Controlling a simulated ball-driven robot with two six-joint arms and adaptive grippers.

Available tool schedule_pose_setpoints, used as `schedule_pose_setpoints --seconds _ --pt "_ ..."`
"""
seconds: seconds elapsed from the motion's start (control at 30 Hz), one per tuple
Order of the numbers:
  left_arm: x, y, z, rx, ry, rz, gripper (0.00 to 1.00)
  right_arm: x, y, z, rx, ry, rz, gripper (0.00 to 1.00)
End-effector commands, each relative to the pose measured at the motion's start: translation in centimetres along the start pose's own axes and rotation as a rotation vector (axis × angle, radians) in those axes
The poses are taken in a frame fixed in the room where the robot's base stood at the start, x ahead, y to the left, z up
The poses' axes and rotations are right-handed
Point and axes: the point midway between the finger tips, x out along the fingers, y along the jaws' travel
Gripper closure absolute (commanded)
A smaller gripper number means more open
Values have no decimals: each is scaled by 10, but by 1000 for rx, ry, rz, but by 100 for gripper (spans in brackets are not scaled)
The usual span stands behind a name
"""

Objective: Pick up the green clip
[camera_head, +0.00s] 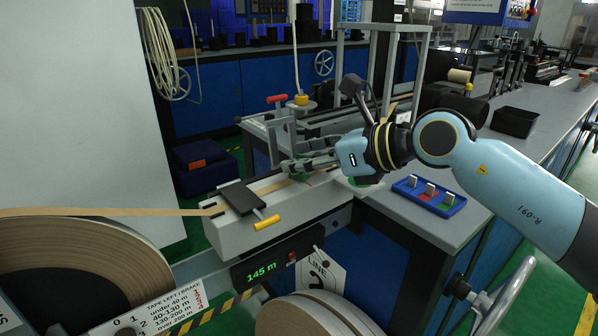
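My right gripper (288,166) reaches in from the right, its grey fingers pointing left above the pale guide block (285,207). The fingers are seen from the side, and I cannot tell whether they are open, shut or holding something. A small green patch (366,182) shows on the bench just below the blue gripper body, partly hidden by it. I cannot tell whether it is the green clip. A blue tray (409,186) to its right holds several small grey pieces and has a red section. My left gripper is not in view.
Tan tape (110,212) runs from a large reel (90,250) at left to the guide block. A black plate with a yellow handle (266,222) sits on the block. A clamp stand (300,100) rises behind. A black bin (515,122) stands on the bench at right.

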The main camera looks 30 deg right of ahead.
Motion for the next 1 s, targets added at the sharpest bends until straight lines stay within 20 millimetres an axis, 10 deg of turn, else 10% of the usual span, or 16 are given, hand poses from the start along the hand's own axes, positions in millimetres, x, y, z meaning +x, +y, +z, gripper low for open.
schedule_pose_setpoints --seconds 0.33,0.63,1.0 --pt "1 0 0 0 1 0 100 10 0 0 -1 0 1 63" --pt "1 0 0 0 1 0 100 10 0 0 -1 0 1 100" --pt "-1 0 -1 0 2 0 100 7 0 8 -2 -1 1 100"
